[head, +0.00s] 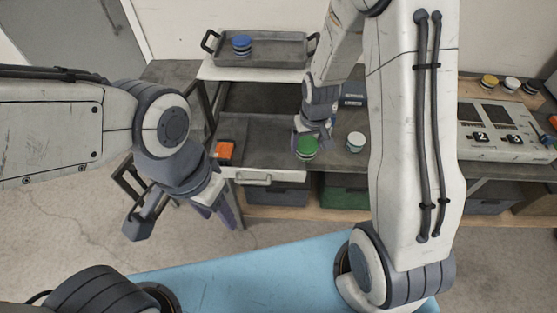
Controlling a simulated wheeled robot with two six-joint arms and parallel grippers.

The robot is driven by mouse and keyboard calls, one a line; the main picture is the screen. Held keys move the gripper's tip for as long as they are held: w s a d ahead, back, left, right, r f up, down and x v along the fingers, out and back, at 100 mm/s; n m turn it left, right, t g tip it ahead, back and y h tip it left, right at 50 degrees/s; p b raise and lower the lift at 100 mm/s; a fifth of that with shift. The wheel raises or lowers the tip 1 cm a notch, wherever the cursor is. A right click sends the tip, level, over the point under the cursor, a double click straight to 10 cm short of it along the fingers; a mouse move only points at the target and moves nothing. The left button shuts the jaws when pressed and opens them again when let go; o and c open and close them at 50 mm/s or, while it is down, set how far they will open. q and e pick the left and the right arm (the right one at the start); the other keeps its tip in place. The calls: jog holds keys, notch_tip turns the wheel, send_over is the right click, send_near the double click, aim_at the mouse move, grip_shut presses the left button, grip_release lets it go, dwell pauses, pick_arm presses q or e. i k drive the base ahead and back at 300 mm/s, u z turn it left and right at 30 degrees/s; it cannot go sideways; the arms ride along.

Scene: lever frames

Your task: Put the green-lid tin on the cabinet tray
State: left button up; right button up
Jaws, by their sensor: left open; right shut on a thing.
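The green-lid tin (306,148) is at the front of the grey worktop, its green lid facing up. My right gripper (313,136) is shut on it from above; its fingers hide part of the tin, and I cannot tell whether the tin touches the surface. The cabinet tray (283,48) is dark grey with a handle at each end and sits on the cabinet top behind. A blue-lid tin (241,46) stands in its left part. My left gripper (220,212) is open and empty, low in front of the cabinet.
A white-topped tin (355,142) stands right of my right gripper. An orange object (225,150) lies at left. A control panel (499,130) and several tins (489,81) are at right. The tray's middle and right are clear.

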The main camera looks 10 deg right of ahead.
aim_at(274, 159)
jog(key=k, duration=1.5)
jog(key=z, duration=0.5)
jog(key=i, duration=1.7)
jog(key=u, duration=1.1)
